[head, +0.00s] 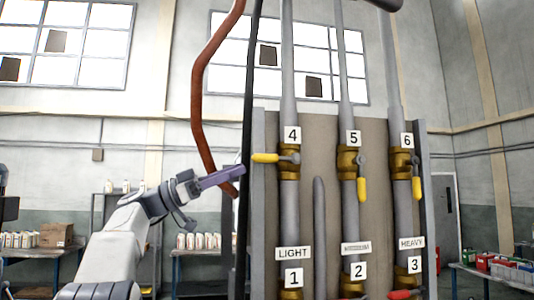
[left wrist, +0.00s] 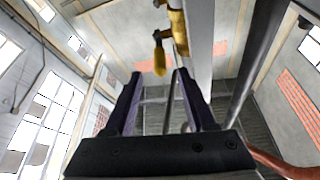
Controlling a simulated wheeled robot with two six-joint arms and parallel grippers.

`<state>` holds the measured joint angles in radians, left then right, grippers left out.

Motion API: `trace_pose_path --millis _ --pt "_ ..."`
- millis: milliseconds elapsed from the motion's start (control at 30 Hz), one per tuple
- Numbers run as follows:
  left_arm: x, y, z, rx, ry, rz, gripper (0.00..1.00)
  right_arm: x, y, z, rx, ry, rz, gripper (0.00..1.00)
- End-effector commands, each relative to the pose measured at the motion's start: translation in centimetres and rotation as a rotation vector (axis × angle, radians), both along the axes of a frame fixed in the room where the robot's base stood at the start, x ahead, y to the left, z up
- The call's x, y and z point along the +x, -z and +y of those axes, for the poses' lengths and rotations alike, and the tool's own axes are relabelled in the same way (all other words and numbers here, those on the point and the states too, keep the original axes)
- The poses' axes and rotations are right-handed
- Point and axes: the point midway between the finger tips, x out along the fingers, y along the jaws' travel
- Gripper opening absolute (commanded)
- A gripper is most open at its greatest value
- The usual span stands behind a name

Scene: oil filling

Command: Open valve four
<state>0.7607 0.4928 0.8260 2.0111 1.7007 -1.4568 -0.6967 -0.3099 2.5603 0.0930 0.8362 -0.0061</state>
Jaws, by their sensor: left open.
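Valve four (head: 289,160) is a brass valve on the left grey pipe, under the label 4. Its yellow handle (head: 265,158) lies level and points left. My left gripper (head: 241,169) is just left of and slightly below the handle's end, apart from it in the picture. In the left wrist view, my left gripper (left wrist: 160,74) has its two dark fingers spread with nothing between them. A yellow handle (left wrist: 160,60) beside a brass valve body (left wrist: 178,28), seemingly valve four, shows just beyond the fingertips. My right gripper is not in view.
Valve five (head: 347,162) and valve six (head: 401,163) have yellow handles pointing down. Labels 1, 2 and 3 sit lower on the pipes. A red-brown pipe (head: 199,90) and a dark vertical post (head: 246,95) stand close to my left gripper.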

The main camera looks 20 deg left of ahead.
Motion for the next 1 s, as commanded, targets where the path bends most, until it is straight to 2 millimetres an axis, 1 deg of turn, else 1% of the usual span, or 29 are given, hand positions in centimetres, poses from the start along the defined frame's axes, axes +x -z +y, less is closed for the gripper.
trace_pose_path --millis 33,100,300,400,600,833,867,900,967,1000 --pt "0.4 -1.0 -1.0 -0.001 0.004 0.001 0.56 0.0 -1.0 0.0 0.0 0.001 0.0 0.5" --pt "1.0 -1.6 -2.1 -0.002 0.004 0.002 0.56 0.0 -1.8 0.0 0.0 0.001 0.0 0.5" --pt "2.6 -2.8 -4.9 -0.001 0.002 0.005 0.56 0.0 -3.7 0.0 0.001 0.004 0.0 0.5" --pt "3.2 -3.1 -5.8 -0.002 0.001 0.005 0.56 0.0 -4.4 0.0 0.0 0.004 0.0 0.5" --pt "3.7 -3.2 -6.5 -0.001 -0.003 0.004 0.56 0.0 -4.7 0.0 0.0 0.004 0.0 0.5" --pt "3.7 -3.1 -6.5 0.0 -0.003 0.004 0.56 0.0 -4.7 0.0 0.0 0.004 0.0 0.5" --pt "3.7 -3.1 -6.5 0.0 -0.003 0.004 0.44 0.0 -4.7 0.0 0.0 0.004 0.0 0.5" --pt "3.7 -3.1 -6.5 0.0 -0.003 0.004 0.29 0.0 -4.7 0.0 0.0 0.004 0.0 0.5" --pt "3.7 -3.1 -6.5 0.0 -0.003 0.004 0.06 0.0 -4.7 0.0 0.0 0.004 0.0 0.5" --pt "3.7 -3.1 -6.5 0.0 -0.003 0.004 0.0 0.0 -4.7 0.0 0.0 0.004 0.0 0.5"
